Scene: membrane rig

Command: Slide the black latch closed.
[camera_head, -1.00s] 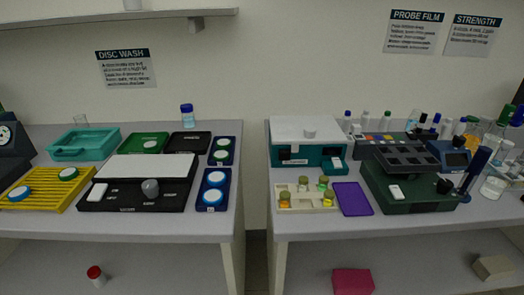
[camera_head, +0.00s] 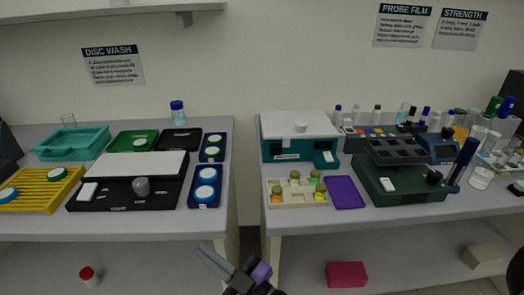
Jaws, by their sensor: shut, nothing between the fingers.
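A teal box (camera_head: 271,148) with a white lid (camera_head: 300,124) stands at the back left of the right bench. A small dark piece (camera_head: 286,143) shows on its front face; it may be the black latch, but it is too small to tell its position. My gripper (camera_head: 207,254) is at the bottom centre, low in front of the gap between the benches. Its grey fingers point up and left, shut and empty. It is well apart from the teal box.
On the right bench a cream rack (camera_head: 290,199) of vials and a purple tray (camera_head: 344,193) lie before the teal box. A dark green device (camera_head: 408,190) stands to the right. The left bench holds a black tray unit (camera_head: 110,197). A pink box (camera_head: 346,274) sits on the lower shelf.

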